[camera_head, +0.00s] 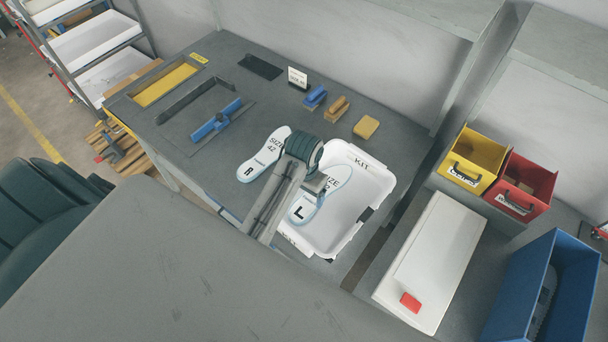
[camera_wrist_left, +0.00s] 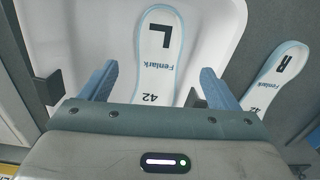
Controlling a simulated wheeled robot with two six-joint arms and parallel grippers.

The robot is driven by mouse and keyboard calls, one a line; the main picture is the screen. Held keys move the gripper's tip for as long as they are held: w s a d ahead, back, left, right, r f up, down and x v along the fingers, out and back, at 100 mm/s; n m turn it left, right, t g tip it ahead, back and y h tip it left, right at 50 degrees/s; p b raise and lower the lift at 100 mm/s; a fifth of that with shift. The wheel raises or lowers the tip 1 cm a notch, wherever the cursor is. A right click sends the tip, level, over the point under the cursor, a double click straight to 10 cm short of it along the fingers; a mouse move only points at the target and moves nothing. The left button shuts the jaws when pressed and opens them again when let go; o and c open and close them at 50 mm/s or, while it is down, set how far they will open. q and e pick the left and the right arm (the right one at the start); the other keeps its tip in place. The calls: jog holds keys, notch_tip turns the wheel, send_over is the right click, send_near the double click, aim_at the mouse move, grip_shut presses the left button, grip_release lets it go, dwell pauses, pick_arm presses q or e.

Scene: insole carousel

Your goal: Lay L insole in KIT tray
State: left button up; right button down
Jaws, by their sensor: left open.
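The L insole (camera_head: 304,209), white with a pale blue rim and a black L, lies in the left part of the white KIT tray (camera_head: 345,228). Its middle is partly covered by my left gripper (camera_head: 318,186) in the head view. In the left wrist view the insole (camera_wrist_left: 163,50) shows between the two blue fingers of the left gripper (camera_wrist_left: 160,84), which are spread wide with gaps on both sides. The tray floor (camera_wrist_left: 105,28) shows around it. The R insole (camera_head: 262,155) lies on the table left of the tray, also in the wrist view (camera_wrist_left: 274,78). My right gripper is out of view.
A blue tool (camera_head: 217,121) and a yellow recess (camera_head: 165,84) are at the table's left. Brushes (camera_head: 337,108), a yellow block (camera_head: 366,127) and a small sign (camera_head: 297,77) stand behind the tray. Yellow (camera_head: 472,158), red (camera_head: 521,187) and blue (camera_head: 548,290) bins are at right.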

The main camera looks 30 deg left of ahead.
pick_arm(q)
notch_tip(320, 180, up, 5)
jog(key=shift+r+p, duration=0.1)
jog(key=shift+p, duration=0.25)
